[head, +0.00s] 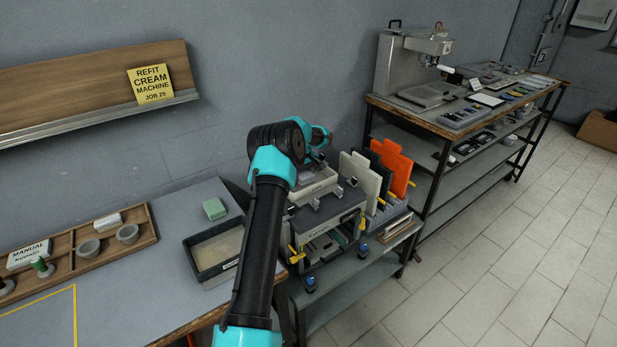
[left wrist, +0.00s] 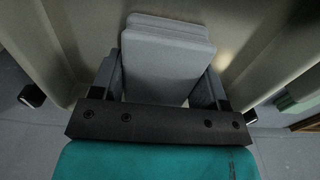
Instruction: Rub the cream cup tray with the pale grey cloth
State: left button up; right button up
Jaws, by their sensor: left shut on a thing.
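My left gripper (left wrist: 162,82) is shut on the pale grey cloth (left wrist: 168,45), a folded pad that sticks out between its two dark fingers in the left wrist view. Cream walls (left wrist: 278,45) rise on both sides of the cloth there and seem to belong to the cream cup tray. In the head view the tray (head: 325,185) tops the machine beyond the table, and my left arm reaches over it. My wrist hides part of the tray and the gripper's fingers there. I cannot tell whether the cloth touches the tray. My right gripper is not in view.
Upright orange (head: 393,165) and cream (head: 358,180) panels stand close to the right of the machine. A dark-rimmed bin (head: 190,257) and a green block (head: 214,208) are on the table. A wooden tray (head: 65,250) holds cups. Another machine (head: 405,65) stands on the back bench.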

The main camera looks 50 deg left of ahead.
pick_arm(q)
notch_tip(320, 180, up, 2)
jog(key=shift+a+r, duration=0.1)
jog(key=shift+r, duration=3)
jog(key=shift+s, duration=0.1)
